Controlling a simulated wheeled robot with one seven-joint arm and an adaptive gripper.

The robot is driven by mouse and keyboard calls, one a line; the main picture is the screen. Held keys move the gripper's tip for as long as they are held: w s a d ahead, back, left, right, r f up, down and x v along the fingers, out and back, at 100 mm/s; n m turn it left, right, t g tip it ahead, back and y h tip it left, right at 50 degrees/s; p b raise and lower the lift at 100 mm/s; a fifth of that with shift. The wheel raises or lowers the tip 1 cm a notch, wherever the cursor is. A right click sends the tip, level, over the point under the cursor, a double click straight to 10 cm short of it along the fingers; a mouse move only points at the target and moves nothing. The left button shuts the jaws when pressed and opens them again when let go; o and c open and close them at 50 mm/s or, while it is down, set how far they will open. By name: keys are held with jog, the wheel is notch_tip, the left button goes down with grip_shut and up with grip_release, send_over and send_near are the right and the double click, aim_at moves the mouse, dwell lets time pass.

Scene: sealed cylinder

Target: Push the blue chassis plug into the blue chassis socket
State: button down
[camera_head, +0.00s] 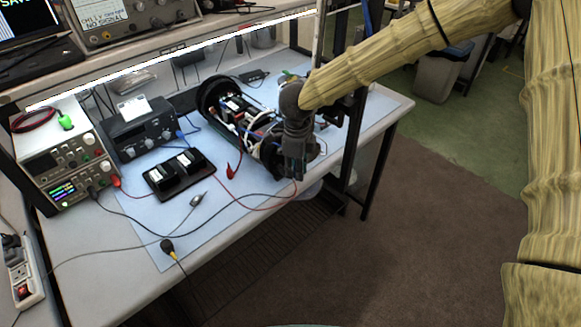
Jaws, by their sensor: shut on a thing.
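The sealed cylinder's open chassis (237,110) lies on the blue mat, with dark round end plates and bundled wires inside. My gripper (297,172) points down at its near right end. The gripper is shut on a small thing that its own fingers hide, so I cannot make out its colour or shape. A thin red cable runs over the mat to the fingertips. I cannot pick out the blue chassis plug or the blue chassis socket. The gripper and wrist cover part of the chassis end, and I cannot tell whether the fingers touch it.
A black tray (180,173) with two dark blocks lies left of the chassis. Bench instruments (65,155) stand at the left. A red clip (231,172), a yellow-black plug (167,247) and loose cables lie in front. A dark upright post stands right of my gripper.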

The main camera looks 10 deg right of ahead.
jog(key=shift+w+d+f+n, duration=0.15)
jog(key=shift+w+f+n, duration=0.05)
jog(key=shift+f+n, duration=0.2)
jog(key=shift+w+d+f+n, duration=0.1)
jog(key=shift+w+f+n, duration=0.15)
jog(key=shift+f, duration=0.25)
jog(key=s+d+f+n+b, duration=0.1)
jog(key=d+f+n+b, duration=0.2)
jog(key=n, duration=0.8)
jog(key=s+d+f+n+b, duration=0.2)
jog(key=f+n, duration=0.4)
jog(key=n, duration=0.4)
jog(key=d+b, duration=0.1)
jog(key=d, duration=0.1)
jog(key=shift+s+d+n+b, duration=0.15)
jog(key=shift+d+n+b, duration=0.2)
jog(key=shift+b, duration=0.05)
